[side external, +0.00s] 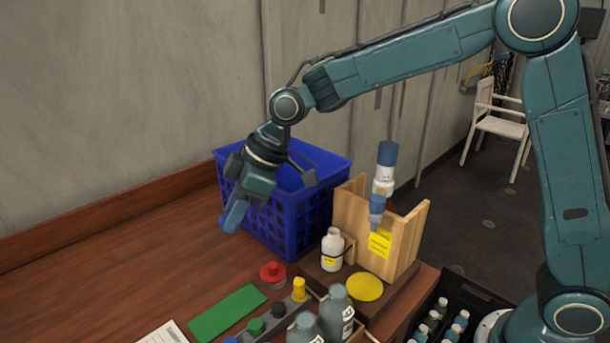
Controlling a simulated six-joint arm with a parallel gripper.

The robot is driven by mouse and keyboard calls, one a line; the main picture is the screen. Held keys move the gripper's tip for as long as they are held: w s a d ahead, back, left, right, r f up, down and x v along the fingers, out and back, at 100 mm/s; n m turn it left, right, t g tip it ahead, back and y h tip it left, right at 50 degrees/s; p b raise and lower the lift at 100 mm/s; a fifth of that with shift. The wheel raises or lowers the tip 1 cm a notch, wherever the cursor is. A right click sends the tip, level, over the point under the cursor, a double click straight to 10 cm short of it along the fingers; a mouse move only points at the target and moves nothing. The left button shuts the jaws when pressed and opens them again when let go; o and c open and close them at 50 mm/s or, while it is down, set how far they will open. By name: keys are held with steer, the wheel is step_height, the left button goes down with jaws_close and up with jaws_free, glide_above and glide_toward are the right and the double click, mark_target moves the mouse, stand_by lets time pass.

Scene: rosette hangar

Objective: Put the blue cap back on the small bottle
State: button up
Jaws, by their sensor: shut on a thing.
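My gripper (242,197) hangs in front of the blue crate's left side, above the brown table, pointing down and left. It is shut on a blue piece (235,214) that looks like the blue cap; its jaws partly hide it. The piece is held clear of the tabletop. A small white bottle (332,251) with a yellow label stands upright to the right, in front of the wooden holder. Its top is pale, with no blue cap on it. The gripper is well to the left of this bottle and apart from it.
The blue crate (320,212) stands behind. The wooden holder (404,243) has blue-topped items at it. A rail with coloured caps (299,288), a red-topped piece (272,275), grey bottles (335,312) and a green mat (228,312) lie in front. The table's left is clear.

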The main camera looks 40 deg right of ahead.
steer(key=s+d+m+h, duration=0.4)
steer(key=d+m, duration=0.4)
steer(key=m, duration=0.3)
steer(key=s+d+m+h, duration=0.4)
steer(key=d+m+h, duration=0.1)
steer(key=d+m, duration=0.4)
steer(key=shift+f+m+h, duration=0.25)
steer(key=shift+m+h, duration=0.15)
steer(key=shift+m, duration=0.6)
steer(key=shift+f, duration=0.15)
steer(key=shift+f, duration=3.05)
steer(key=shift+f, duration=0.2)
